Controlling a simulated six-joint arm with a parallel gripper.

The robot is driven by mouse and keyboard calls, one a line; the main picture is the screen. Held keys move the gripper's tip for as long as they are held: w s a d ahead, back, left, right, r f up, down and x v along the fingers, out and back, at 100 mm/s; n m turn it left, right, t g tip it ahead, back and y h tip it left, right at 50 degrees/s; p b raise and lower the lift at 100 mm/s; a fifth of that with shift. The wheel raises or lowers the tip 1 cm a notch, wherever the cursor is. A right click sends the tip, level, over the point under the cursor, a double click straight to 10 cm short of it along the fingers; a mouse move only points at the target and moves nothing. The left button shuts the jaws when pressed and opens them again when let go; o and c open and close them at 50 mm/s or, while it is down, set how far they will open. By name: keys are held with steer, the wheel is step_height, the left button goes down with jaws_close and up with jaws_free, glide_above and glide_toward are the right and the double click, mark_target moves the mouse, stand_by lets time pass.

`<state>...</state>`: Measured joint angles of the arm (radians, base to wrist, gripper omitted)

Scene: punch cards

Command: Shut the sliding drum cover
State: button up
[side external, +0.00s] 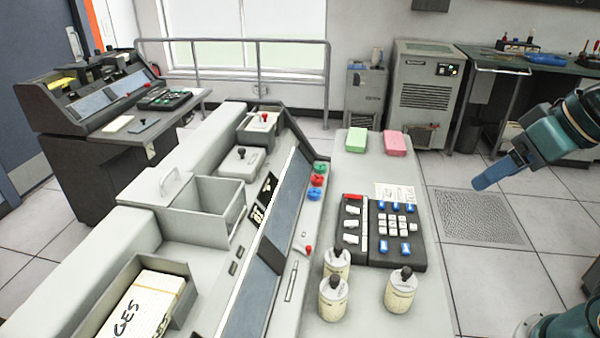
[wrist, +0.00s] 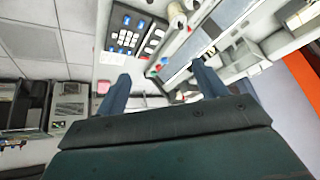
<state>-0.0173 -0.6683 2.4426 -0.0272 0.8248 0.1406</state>
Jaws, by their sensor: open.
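A long grey punch machine (side external: 213,268) stretches along the left and middle of the side view. A light grey cover with a raised handle (side external: 168,183) sits on top of it, left of an open, empty-looking box-shaped compartment (side external: 222,203). It looks like the sliding drum cover, slid aside from the opening, though I cannot be sure. My gripper (side external: 482,184) is at the far right of the side view, high and well away from the cover. In the wrist view my gripper (wrist: 157,82) is open, its two blue fingers apart with nothing between them.
The desk holds a keypad (side external: 382,232), knobbed canisters (side external: 401,290), a green block (side external: 357,141) and a pink block (side external: 395,143). A card tray (side external: 185,302) stands front left. A smaller lid with a black knob (side external: 241,160) lies behind the compartment. Open floor lies right.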

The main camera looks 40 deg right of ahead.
steer(key=w+a+r+m+t+y, duration=0.1)
steer(key=w+a+r+m, duration=0.15)
steer(key=w, duration=0.55)
steer(key=w+a+r+m+t+y, duration=0.1)
steer(key=w+a+r+m, duration=0.2)
steer(key=w, duration=0.4)
steer(key=m+t+y, duration=0.5)
steer(key=m+y, duration=0.5)
steer(key=m, duration=1)
glide_above(170, 174)
steer(key=v, duration=0.3)
step_height(170, 174, down, 11)
steer(key=shift+w+a, duration=0.1)
steer(key=shift+w, duration=0.1)
steer(key=shift+f, duration=0.15)
step_height(170, 174, down, 6)
steer(key=shift+f, duration=0.5)
steer(key=shift+x, duration=2.4)
